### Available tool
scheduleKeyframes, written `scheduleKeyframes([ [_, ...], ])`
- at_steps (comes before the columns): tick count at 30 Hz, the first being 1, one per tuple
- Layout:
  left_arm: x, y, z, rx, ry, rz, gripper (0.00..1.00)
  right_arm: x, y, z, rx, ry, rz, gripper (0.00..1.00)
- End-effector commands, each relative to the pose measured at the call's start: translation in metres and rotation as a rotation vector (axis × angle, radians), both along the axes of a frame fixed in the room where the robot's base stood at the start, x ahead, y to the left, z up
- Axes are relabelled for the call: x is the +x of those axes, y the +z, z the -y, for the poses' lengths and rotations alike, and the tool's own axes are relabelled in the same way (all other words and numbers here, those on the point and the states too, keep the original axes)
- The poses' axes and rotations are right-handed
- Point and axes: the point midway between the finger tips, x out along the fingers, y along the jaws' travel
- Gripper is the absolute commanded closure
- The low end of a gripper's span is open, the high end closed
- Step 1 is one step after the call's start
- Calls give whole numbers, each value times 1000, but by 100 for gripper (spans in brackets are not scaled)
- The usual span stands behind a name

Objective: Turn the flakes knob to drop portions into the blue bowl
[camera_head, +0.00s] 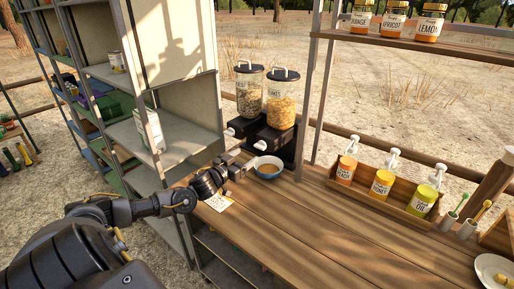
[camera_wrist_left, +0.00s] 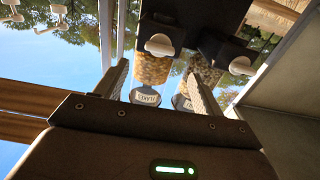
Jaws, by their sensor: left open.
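The flakes dispenser (camera_head: 281,100) is the right one of two clear canisters with black lids; its label also shows upside down in the left wrist view (camera_wrist_left: 146,97). Its white knob (camera_head: 260,146) is at the front of the black base, and this knob also shows in the left wrist view (camera_wrist_left: 160,45), ahead of my fingers. The blue bowl (camera_head: 268,167) stands below the dispenser with some brownish content inside. My left gripper (camera_head: 242,166) is open, just left of the bowl and below the knob, apart from the knob. My right gripper is not in view.
A second dispenser (camera_head: 249,92) with its own white knob (camera_head: 231,132) stands close on the left. A grey shelf (camera_head: 182,138) borders the left side. A wooden crate (camera_head: 402,218) of pump bottles is on the right. The front counter (camera_head: 300,235) is clear; a card (camera_head: 219,202) lies under my arm.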

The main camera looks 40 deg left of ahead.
Motion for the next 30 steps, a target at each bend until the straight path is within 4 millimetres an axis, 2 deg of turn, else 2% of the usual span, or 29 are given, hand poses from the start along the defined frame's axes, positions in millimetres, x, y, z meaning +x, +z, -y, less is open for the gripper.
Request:
scheduleKeyframes([
  [3,23,4,-1,-1,2,4,31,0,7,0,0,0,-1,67],
  [9,56,3,-1,-1,1,2,31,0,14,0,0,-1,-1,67],
  [15,76,2,-2,0,1,2,31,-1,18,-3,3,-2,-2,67],
  [27,81,0,-1,1,-1,0,31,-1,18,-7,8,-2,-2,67],
  [30,81,0,-2,1,0,0,44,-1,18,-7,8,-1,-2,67],
])
